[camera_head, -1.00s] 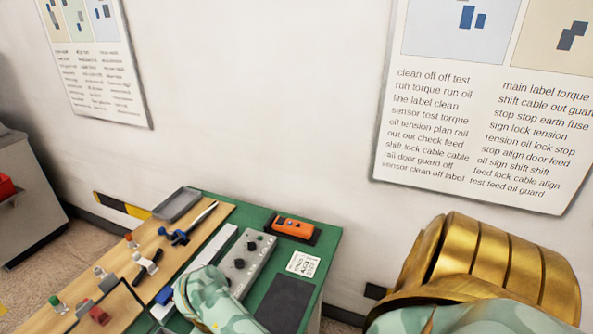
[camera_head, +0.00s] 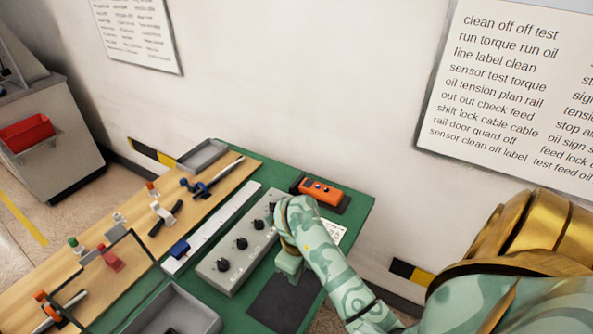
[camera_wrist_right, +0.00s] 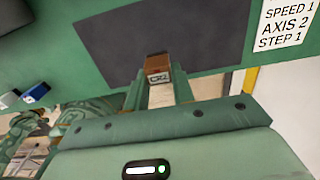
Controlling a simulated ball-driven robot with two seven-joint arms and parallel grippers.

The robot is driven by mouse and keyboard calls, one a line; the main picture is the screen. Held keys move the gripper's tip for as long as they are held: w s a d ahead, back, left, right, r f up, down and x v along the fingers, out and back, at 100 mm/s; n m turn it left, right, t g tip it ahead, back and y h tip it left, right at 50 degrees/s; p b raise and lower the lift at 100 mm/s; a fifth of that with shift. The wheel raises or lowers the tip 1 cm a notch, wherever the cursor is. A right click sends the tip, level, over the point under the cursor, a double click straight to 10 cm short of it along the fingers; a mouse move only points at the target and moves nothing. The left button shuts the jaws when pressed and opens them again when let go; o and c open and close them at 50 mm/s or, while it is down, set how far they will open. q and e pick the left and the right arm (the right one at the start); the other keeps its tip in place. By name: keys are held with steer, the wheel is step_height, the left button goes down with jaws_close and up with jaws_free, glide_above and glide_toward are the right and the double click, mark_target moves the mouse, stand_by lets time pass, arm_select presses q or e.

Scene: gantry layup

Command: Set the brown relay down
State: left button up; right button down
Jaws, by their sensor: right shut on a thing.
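The brown relay (camera_wrist_right: 158,66) sits between the fingertips of my right gripper in the right wrist view, with a pale marked label on its near face. My right gripper (camera_wrist_right: 157,82) is shut on it, over or near the lower edge of the dark grey pad (camera_wrist_right: 110,40); I cannot tell whether the relay touches anything. In the head view my right gripper (camera_head: 289,268) is pointed down by the pad (camera_head: 280,303), and the relay is hidden there. My left gripper is not in view.
The green bench (camera_head: 360,205) holds a grey knob panel (camera_head: 232,262), an orange device (camera_head: 320,191), a white rail with a blue block (camera_head: 179,249) and a grey tray (camera_head: 178,312). A wooden board with several fittings lies left. The pad's visible part is bare.

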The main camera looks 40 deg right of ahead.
steer(key=shift+w+d+f, duration=0.25)
steer(key=shift+d+f, duration=0.1)
steer(key=shift+f, duration=0.2)
step_height(320, 180, down, 4)
steer(key=b, duration=0.2)
steer(key=shift+w+d+r+b, duration=0.1)
steer(key=shift+w+r+b, duration=0.1)
steer(key=shift+b, duration=0.15)
steer(key=shift+r, duration=0.2)
steer(key=shift+s+f, duration=0.1)
steer(key=shift+f, duration=0.1)
steer(key=c, duration=1.2)
jaws_free()
steer(key=shift+r, duration=0.1)
step_height(320, 180, up, 12)
steer(key=p, duration=0.7)
steer(key=shift+r, duration=0.15)
